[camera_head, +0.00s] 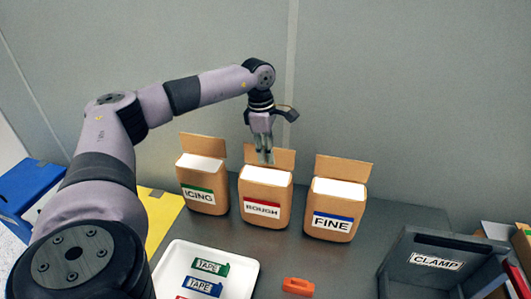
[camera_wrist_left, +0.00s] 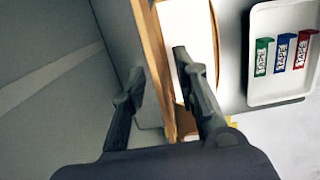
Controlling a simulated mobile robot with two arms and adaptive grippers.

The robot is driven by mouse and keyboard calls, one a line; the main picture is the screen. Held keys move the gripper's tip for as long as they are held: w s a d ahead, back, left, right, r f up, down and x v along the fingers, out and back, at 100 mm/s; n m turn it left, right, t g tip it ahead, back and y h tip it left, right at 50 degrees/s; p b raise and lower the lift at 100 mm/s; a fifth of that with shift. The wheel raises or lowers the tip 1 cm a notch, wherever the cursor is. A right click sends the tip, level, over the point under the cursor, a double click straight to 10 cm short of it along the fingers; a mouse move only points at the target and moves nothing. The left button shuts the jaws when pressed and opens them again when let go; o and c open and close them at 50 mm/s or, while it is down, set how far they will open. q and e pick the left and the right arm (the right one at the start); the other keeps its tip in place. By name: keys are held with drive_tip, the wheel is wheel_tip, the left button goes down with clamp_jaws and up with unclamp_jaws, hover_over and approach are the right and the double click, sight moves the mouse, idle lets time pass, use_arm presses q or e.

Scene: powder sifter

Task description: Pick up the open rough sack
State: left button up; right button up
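The open rough sack (camera_head: 264,207) is a brown bag with a red-striped ROUGH label, white powder at its top and a raised back flap. It stands upright between the icing sack (camera_head: 203,196) and the fine sack (camera_head: 331,222). My left gripper (camera_head: 265,157) points down at the rough sack's raised flap. In the left wrist view my left gripper (camera_wrist_left: 158,82) is open, with one finger on each side of the brown flap (camera_wrist_left: 152,45). A gap shows between the flap and the fingers. My right gripper is not in view.
A white tray (camera_head: 243,258) with tape pieces lies at the front, with an orange object (camera_head: 298,286) to its right. A grey CLAMP bin (camera_head: 410,250) stands at the right. A wall is close behind the sacks.

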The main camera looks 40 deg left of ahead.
use_arm(q)
drive_tip(key=shift+w+d+f, duration=0.1)
drive_tip(key=shift+f, duration=0.9)
drive_tip(key=shift+f, duration=0.25)
drive_tip(key=shift+c, duration=0.5)
clamp_jaws()
drive_tip(key=shift+w+r, duration=0.15)
idle(0.4)
